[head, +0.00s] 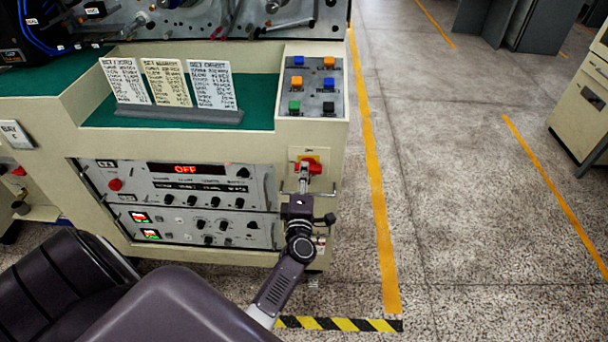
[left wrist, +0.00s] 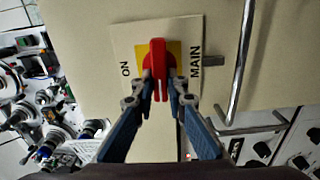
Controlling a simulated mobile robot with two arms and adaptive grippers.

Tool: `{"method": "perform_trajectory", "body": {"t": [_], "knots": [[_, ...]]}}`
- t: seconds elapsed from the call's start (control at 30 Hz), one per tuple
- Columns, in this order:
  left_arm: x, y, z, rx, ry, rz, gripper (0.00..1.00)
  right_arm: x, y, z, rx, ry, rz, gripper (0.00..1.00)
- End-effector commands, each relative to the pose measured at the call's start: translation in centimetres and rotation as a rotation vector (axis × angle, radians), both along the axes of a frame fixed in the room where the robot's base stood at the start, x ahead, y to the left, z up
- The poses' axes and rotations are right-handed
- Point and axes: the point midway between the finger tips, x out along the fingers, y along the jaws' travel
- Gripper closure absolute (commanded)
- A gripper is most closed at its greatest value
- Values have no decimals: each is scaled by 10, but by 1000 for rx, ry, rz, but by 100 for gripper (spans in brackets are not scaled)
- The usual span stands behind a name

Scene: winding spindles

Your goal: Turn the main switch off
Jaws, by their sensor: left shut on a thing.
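The main switch is a red handle (head: 315,166) on a yellow and pale plate on the cabinet's front, at the right end of the panel. In the left wrist view the red handle (left wrist: 157,62) lies upright in the picture, with ON printed to its left and MAIN to its right. It lies across the line between those words. My left gripper (head: 304,180) reaches it from below and in front. In the left wrist view its fingers (left wrist: 160,88) are shut on the handle, one on each side. My right gripper is not in view.
A lit display (head: 186,169) on the control panel reads OFF. A metal bar (left wrist: 241,60) stands close to the right of the switch in the left wrist view. Colored buttons (head: 312,85) and a card stand (head: 180,115) are above. Floor is open at right.

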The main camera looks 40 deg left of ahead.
Motion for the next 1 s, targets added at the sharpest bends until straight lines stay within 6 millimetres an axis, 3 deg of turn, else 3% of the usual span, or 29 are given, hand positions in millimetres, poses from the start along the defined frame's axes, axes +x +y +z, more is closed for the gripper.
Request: {"method": "perform_trajectory", "body": {"t": [0.67, 0.7, 0.83, 1.0], "knots": [[-1, 0, -2, -53, -29, 1, 100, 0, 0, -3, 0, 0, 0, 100], [-1, 0, -2, -53, -29, 1, 84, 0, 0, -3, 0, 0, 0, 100], [-1, 0, -2, -52, -28, 1, 70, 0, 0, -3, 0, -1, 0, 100], [0, 0, -1, -50, -29, 0, 70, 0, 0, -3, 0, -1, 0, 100]]}}
